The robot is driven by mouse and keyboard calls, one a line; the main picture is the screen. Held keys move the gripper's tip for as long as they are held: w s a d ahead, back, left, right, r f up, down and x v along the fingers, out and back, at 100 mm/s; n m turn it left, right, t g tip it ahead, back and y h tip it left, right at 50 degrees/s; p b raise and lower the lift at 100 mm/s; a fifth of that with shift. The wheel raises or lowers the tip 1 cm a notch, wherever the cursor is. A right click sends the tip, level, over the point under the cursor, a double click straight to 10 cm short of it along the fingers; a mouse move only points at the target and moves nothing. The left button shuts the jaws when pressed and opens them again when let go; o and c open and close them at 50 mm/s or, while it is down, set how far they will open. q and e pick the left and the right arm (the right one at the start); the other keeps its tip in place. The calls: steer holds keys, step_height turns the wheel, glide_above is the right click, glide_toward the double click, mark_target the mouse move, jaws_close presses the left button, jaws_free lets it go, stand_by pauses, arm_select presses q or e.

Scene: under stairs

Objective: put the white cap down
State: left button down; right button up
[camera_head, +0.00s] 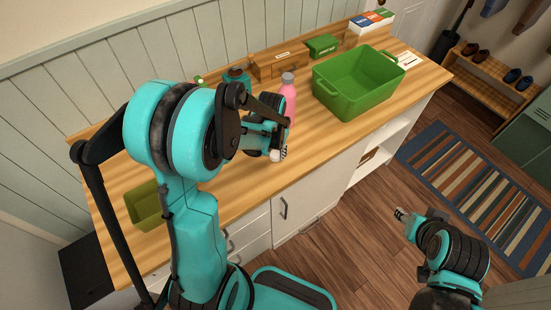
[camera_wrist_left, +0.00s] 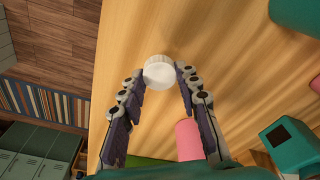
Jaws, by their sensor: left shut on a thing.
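The white cap (camera_wrist_left: 159,72) is between the fingertips of my left gripper (camera_wrist_left: 160,76) in the left wrist view, with bare wooden counter behind it. In the head view the white cap (camera_head: 274,156) shows as a small pale piece at the tips of my left gripper (camera_head: 279,154), near the counter's front edge. I cannot tell whether the cap touches the wood. My right gripper (camera_head: 400,213) is over the floor at right, away from the counter; its finger opening is too small to read.
A pink bottle (camera_head: 289,96) with a grey top stands just behind my left gripper. A large green bin (camera_head: 345,103) stands to its right. A smaller green container (camera_head: 147,205) is at the counter's left. Boxes (camera_head: 275,65) line the back. Bare counter (camera_head: 330,135) lies before the bin.

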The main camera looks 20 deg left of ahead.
mark_target(275, 155)
arm_select(q)
steer(key=shift+f+b, duration=0.5)
steer(key=shift+f, duration=1.4)
steer(key=c, duration=1.5)
jaws_free()
steer(key=shift+f, duration=0.2)
steer(key=o, duration=0.4)
steer(key=shift+r, duration=0.1)
steer(key=shift+r, duration=0.1)
